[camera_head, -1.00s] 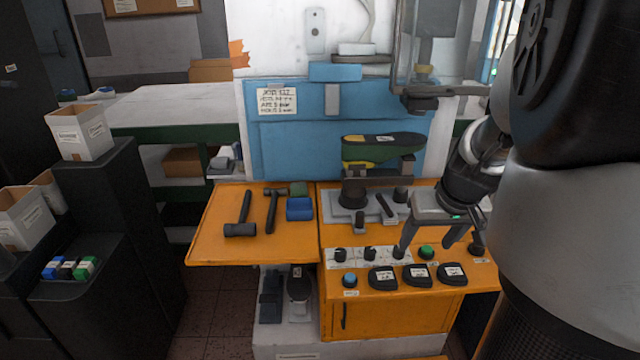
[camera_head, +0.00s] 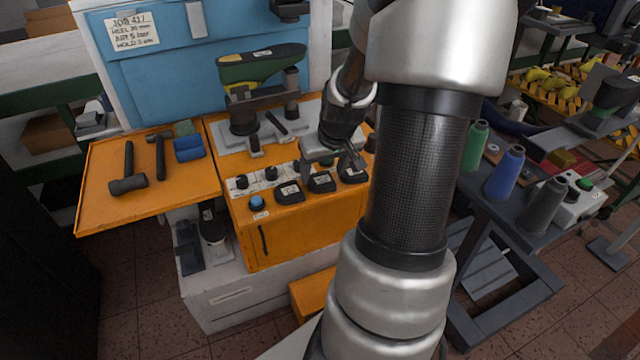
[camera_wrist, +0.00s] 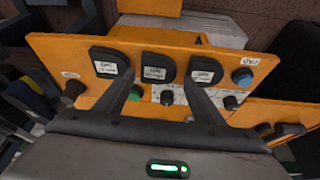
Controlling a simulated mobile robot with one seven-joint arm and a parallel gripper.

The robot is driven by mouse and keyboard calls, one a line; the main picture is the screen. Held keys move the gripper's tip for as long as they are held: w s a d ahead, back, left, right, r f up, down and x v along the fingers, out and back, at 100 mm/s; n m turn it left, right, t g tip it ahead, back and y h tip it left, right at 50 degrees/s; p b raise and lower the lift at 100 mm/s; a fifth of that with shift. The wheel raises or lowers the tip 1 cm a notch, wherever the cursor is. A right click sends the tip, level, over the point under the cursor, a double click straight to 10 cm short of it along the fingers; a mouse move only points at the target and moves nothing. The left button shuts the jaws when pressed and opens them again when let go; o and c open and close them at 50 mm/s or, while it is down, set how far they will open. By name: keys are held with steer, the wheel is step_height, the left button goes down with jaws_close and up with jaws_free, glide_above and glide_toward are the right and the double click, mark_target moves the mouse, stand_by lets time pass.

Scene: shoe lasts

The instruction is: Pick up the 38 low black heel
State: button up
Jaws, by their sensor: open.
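Three black heels with white labels lie in a row on the front of the orange panel: a left heel (camera_head: 290,192), a middle heel (camera_head: 321,182) and a right heel (camera_head: 352,171). The wrist view sees them from the opposite side, again with a middle heel (camera_wrist: 158,67) and outer heels (camera_wrist: 110,64) and (camera_wrist: 205,70). The labels are too blurred for me to tell which reads 38 low. My gripper (camera_head: 330,160) is open and empty over the panel. In the wrist view its fingers (camera_wrist: 161,82) straddle the middle heel's line, apparently short of it.
A row of knobs and a blue button (camera_head: 257,202) sit beside the heels. A machine with a green shoe last (camera_head: 262,67) stands behind. Hammers (camera_head: 128,168) and a blue block (camera_head: 188,147) lie on the left orange shelf (camera_head: 95,205). Thread spools (camera_head: 505,172) stand on the right.

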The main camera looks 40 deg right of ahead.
mark_target(320, 181)
steer(key=b+x, duration=0.1)
steer(key=x, duration=0.3)
steer(key=shift+w+d+f, duration=0.1)
steer(key=shift+f, duration=0.1)
steer(key=c, duration=0.8)
steer(key=shift+c, duration=0.3)
steer(key=shift+r, duration=0.15)
